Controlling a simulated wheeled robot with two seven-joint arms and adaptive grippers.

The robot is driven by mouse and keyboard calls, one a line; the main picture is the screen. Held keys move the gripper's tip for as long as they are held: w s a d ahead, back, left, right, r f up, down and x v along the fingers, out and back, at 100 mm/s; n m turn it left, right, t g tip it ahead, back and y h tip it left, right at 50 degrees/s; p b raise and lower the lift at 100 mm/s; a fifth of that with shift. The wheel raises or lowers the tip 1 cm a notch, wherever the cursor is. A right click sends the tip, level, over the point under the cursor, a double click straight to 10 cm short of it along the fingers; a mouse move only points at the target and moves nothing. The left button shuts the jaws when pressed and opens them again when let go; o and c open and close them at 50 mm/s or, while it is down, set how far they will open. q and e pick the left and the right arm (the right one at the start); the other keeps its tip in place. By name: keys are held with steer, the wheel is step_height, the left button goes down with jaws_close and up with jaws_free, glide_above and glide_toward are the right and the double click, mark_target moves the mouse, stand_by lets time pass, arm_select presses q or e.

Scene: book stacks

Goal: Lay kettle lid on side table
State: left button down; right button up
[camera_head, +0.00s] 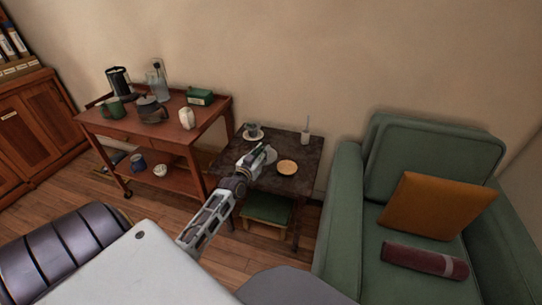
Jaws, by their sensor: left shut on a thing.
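The side table (300,152) is a dark, mottled square table between the wooden cart and the green armchair. My left gripper (262,157) is over the left part of its top, shut on a small greyish thing (270,154), which looks like the kettle lid. The fingers hide much of it, and I cannot tell whether it touches the tabletop. A dark kettle (152,112) stands on the cart; whether its top is open is too small to tell. My right gripper is not in view.
On the side table are a cup on a saucer (253,132), a round tan disc (287,167) and a white holder (305,137). The cart (180,133) carries a mug, bottle and green box. The armchair (345,190) stands close at right. Bare tabletop shows near the middle back.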

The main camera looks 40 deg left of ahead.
arm_select(q)
steer(key=shift+n+y, duration=0.3)
steer(key=a+b, duration=0.1)
steer(key=a, duration=0.1)
steer(key=w+a+b, duration=0.1)
steer(key=a, duration=0.2)
steer(key=shift+w+a+r, duration=0.15)
steer(key=shift+w+r, duration=0.05)
steer(key=shift+w+a+r, duration=0.1)
steer(key=shift+a+r, duration=0.1)
steer(key=shift+a, duration=0.5)
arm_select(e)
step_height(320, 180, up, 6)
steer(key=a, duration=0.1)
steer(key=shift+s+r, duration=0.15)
arm_select(q)
step_height(320, 180, down, 5)
steer(key=shift+f+b, duration=0.2)
steer(key=shift+b, duration=1.05)
steer(key=shift+f, duration=0.45)
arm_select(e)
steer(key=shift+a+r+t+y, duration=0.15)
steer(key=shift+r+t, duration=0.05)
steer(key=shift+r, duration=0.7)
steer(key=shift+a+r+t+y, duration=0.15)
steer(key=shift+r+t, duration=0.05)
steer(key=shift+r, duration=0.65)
